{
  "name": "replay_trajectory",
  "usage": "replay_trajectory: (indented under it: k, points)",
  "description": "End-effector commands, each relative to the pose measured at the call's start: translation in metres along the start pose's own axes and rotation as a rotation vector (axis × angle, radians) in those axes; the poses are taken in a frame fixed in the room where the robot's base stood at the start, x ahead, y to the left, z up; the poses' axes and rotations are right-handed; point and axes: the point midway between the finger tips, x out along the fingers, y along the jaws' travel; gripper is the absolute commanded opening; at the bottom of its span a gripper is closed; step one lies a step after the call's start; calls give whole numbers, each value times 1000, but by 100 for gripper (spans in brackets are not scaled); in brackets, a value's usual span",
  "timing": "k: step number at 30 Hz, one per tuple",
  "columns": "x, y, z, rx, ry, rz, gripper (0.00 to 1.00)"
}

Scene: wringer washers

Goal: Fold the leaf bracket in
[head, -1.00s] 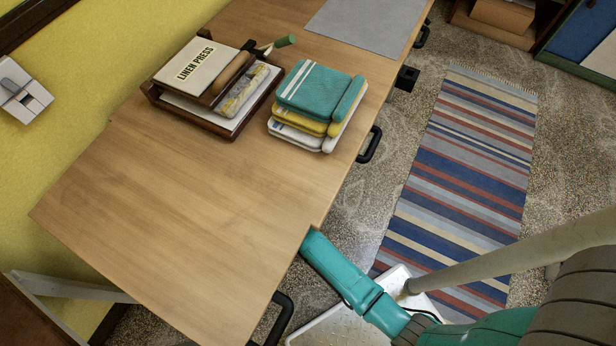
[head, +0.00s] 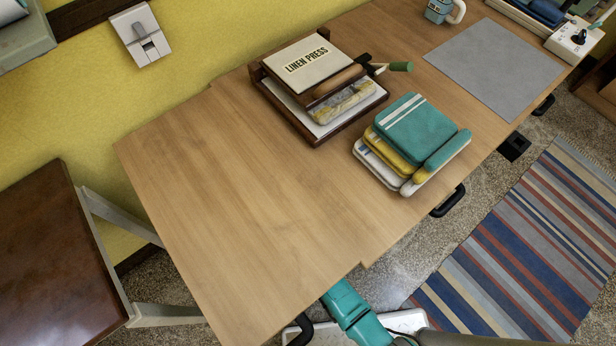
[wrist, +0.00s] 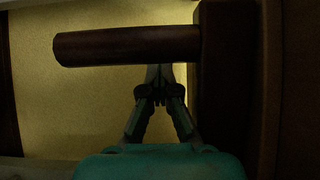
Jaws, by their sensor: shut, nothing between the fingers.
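The table (head: 230,200) has a leaf (head: 190,160) at its left end, which stands level with the rest of the top. In the wrist view, under the table, a dark wooden bar (wrist: 110,46) sticks out to the left from a dark upright board (wrist: 228,100); it looks like the leaf bracket, swung out. My gripper (wrist: 158,72) is shut and empty, its fingertips at the lower edge of the bar. I cannot tell whether they touch it. In the head view the tabletop hides my gripper; only part of my teal arm shows at the front edge.
A linen press (head: 305,65) and a stack of folded towels (head: 415,130) lie on the tabletop. A dark-topped stand (head: 55,250) with pale legs is at the left. A black handle (head: 449,202) juts from the front edge. A striped rug (head: 520,255) lies on the floor.

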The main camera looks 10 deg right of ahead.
Motion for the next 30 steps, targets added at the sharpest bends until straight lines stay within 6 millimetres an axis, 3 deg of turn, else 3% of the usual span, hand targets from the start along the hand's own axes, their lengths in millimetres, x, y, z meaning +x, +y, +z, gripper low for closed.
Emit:
replay_trajectory:
  k: [20, 30]
  points:
    - [-104, 1, 0, 1, 15, 3, 0]
    - [-148, 36, 12, -73, 121, 162, 0]
